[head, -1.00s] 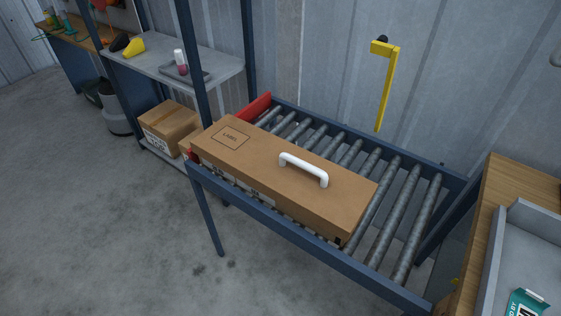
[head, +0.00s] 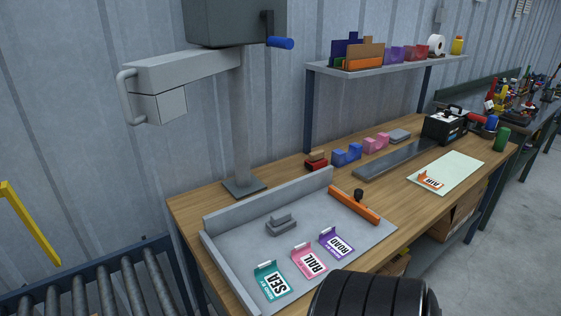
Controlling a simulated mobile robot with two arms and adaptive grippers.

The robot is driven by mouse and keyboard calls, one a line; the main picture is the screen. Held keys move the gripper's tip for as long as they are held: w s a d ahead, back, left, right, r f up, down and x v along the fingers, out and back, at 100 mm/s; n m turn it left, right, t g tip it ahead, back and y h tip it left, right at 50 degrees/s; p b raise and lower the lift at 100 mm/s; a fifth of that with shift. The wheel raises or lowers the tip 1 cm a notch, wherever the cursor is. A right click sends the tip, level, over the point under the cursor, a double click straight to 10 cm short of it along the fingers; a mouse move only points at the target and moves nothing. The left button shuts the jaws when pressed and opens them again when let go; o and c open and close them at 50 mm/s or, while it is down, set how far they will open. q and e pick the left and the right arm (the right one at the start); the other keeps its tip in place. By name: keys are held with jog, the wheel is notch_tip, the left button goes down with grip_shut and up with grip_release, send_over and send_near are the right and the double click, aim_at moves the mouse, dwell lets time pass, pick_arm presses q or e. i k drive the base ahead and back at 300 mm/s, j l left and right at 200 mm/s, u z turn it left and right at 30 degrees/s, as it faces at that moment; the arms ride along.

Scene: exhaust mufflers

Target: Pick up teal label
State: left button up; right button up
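The teal label (head: 271,282), printed "SEA", lies in the grey tray (head: 236,246) on the wooden workbench, near its front left corner. The labels are apart from each other. Neither of my grippers shows in the head view.
The tray has raised walls at the back and left. A grey block (head: 281,224) and an orange bar (head: 354,205) with a black knob are in it. A grey post (head: 241,130) stands behind. The roller conveyor (head: 95,290) is at lower left.

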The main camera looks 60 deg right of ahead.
aim_at(273, 284)
jog(key=z, duration=1.9)
